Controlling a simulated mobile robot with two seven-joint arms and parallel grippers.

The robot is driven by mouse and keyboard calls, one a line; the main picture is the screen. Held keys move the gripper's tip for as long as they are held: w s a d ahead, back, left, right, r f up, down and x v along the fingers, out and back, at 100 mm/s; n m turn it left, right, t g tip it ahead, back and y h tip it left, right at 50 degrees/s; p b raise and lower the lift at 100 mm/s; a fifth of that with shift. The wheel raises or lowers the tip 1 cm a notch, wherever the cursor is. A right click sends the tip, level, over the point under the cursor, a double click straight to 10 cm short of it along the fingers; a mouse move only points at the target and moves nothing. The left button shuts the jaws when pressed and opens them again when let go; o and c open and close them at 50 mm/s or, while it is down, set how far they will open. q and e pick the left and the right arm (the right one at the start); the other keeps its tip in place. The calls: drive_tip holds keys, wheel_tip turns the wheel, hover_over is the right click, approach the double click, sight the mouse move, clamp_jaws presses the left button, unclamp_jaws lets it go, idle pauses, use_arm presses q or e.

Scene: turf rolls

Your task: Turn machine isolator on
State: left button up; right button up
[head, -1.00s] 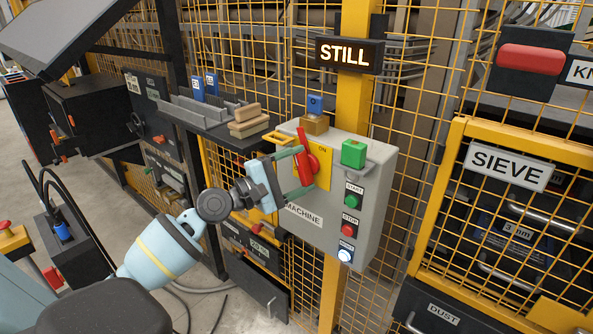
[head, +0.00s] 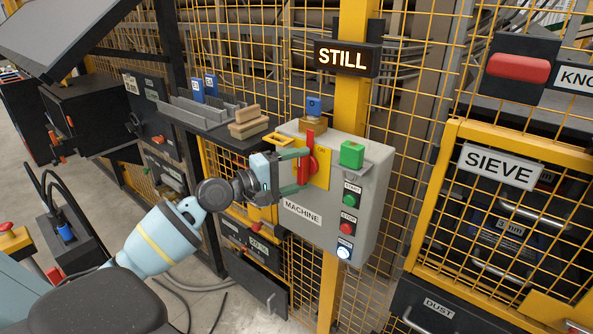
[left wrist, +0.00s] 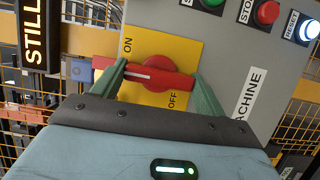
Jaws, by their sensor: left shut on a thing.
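The machine isolator is a red rotary handle (head: 309,143) on a yellow plate (head: 323,172), on the grey machine box (head: 363,205). It stands about upright in the head view. In the left wrist view the red handle (left wrist: 150,74) shows a white pointer line, with ON printed above it and OFF below right. My left gripper (head: 304,170) is shut on the handle; its green fingers straddle it, one on either side of the hub in the left wrist view (left wrist: 160,72). My right gripper is not in view.
A lit STILL sign (head: 346,58) hangs above the box. The box carries a green block (head: 352,154), START (head: 349,200), STOP (head: 347,229) and a lit RESET button (head: 344,252). Yellow mesh fencing surrounds it. A shelf with wooden blocks (head: 249,122) is at left.

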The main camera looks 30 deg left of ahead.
use_arm(q)
drive_tip(key=o, duration=1)
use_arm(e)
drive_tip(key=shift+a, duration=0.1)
use_arm(q)
drive_tip(key=shift+b+v, duration=0.75)
drive_tip(key=shift+v, duration=3.15)
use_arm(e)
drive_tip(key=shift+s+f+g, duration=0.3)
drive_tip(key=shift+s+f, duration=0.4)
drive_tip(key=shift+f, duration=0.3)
use_arm(q)
drive_tip(key=shift+d+f, duration=0.1)
